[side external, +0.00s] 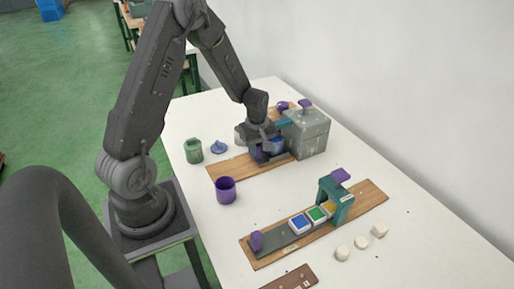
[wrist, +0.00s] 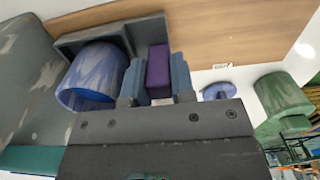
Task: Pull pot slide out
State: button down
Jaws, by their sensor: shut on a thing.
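The pot slide is a dark grey tray (wrist: 110,35) with raised walls, and it also shows in the side view (side external: 277,161). It lies on a wooden board beside a grey box (side external: 308,133). A blue pot (wrist: 95,75) sits in the slide; in the side view it is partly hidden by my gripper. My gripper (wrist: 158,85) is low at the slide's end, its two blue-grey fingers shut on the purple handle (wrist: 158,65). In the side view my gripper (side external: 262,148) hides the handle. The slide extends outside the box, at least in part.
A green pot (side external: 193,150), blue lid (side external: 219,147) and purple cup (side external: 225,190) stand nearby. In front, another wooden board (side external: 370,197) carries a teal arch (side external: 337,203) and a strip of paint pads. Several pale pieces (side external: 342,253) lie at right. The wooden board (side external: 225,167) is bare toward the left.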

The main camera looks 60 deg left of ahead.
jog(key=s, duration=1.4)
jog(key=shift+s, duration=0.2)
jog(key=c, duration=1.3)
grip_release()
jog(key=shift+s, duration=0.1)
jog(key=shift+o, duration=0.3)
jog(key=shift+r, duration=0.4)
notch_tip(320, 180, up, 13)
